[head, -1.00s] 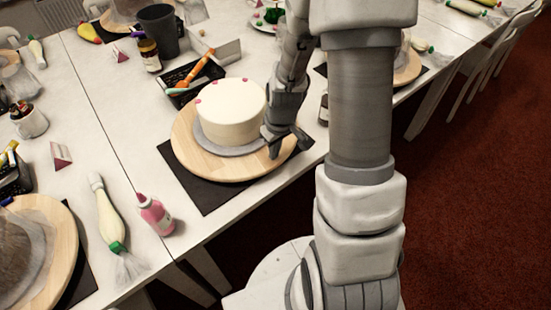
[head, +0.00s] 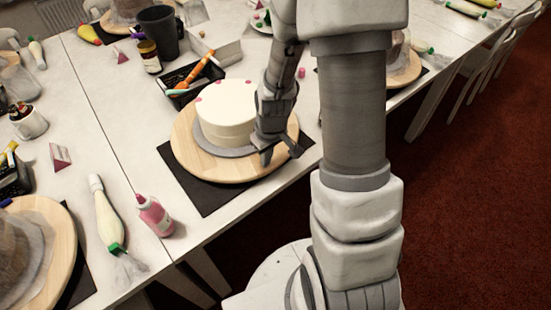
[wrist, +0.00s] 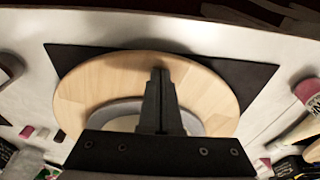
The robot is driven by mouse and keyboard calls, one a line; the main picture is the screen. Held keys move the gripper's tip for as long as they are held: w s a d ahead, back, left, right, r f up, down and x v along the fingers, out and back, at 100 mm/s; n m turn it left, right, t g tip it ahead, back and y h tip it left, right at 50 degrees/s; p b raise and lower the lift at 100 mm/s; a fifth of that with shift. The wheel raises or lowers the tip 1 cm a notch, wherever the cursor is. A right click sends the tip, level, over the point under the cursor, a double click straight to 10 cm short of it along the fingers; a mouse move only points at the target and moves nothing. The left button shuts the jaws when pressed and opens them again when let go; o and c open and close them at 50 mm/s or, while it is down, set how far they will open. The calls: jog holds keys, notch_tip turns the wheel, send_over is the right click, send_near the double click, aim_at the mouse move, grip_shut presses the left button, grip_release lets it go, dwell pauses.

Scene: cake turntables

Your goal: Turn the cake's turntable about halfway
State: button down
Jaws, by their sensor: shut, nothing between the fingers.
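The white cake (head: 226,112) has pink dots on its top edge. It stands on a grey disc (head: 222,151) at the middle of a round pale wooden turntable (head: 186,146). The turntable rests on a black mat (head: 207,203); in the wrist view the board (wrist: 85,88) fills the middle, and the mat (wrist: 255,75) shows behind it. My gripper (head: 267,158) is shut and empty, pointing down over the board's right-hand part beside the cake. In the wrist view the fingertips (wrist: 160,72) are over bare wood; whether they touch it is unclear. The cake is mostly hidden there.
Behind the cake stand a black basket (head: 190,82) with an orange-handled tool, a jar (head: 149,56) and a dark cup (head: 158,30). The table's near edge is close.

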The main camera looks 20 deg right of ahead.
jog(key=shift+s+a, duration=0.15)
jog(key=shift+a, duration=1.15)
jog(key=shift+r+p, duration=1.1)
jog(key=shift+r, duration=0.4)
jog(key=shift+f, duration=0.1)
